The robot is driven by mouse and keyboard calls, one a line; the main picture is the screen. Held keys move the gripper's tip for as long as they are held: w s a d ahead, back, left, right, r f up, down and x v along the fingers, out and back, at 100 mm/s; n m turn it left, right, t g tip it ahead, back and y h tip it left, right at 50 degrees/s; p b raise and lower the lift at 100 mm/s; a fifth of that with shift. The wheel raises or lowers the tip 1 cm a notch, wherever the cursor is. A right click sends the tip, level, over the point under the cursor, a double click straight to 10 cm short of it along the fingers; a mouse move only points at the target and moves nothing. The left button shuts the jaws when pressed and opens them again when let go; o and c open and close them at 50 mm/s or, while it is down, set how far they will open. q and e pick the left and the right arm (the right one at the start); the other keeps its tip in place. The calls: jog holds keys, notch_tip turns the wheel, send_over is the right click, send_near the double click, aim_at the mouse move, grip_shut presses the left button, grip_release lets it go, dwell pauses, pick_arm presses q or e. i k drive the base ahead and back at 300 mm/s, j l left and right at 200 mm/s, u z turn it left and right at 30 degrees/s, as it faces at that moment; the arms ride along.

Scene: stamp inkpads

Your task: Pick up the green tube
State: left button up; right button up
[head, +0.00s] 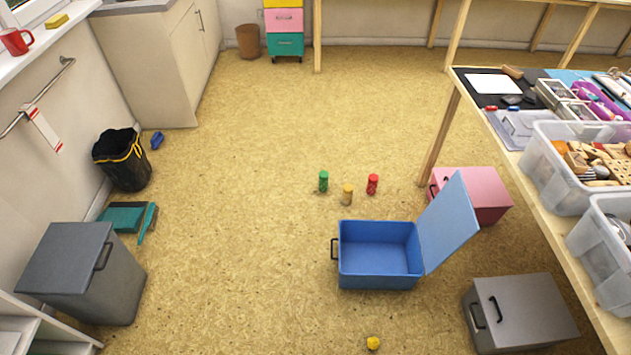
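The green tube (323,181) stands upright on the floor near the middle of the head view. A yellow-tan tube (347,195) stands to its right and a little nearer. A red tube (372,184) stands further right. The three tubes are apart from each other, just behind an open blue box. Neither of my grippers shows in the head view.
The blue box (345,262) has its lid (448,222) open to the right. A pink box (480,190) and a grey box (530,312) stand under the table at the right. A yellow ball (373,343) lies in front. Floor left of the tubes is clear.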

aim_at(323, 175)
jog(key=i+j+z, duration=0.25)
jog(key=j, duration=0.4)
jog(key=i+j+z, duration=0.1)
jog(key=i+j, duration=0.15)
jog(key=i+j+z, duration=0.1)
jog(key=j, duration=0.4)
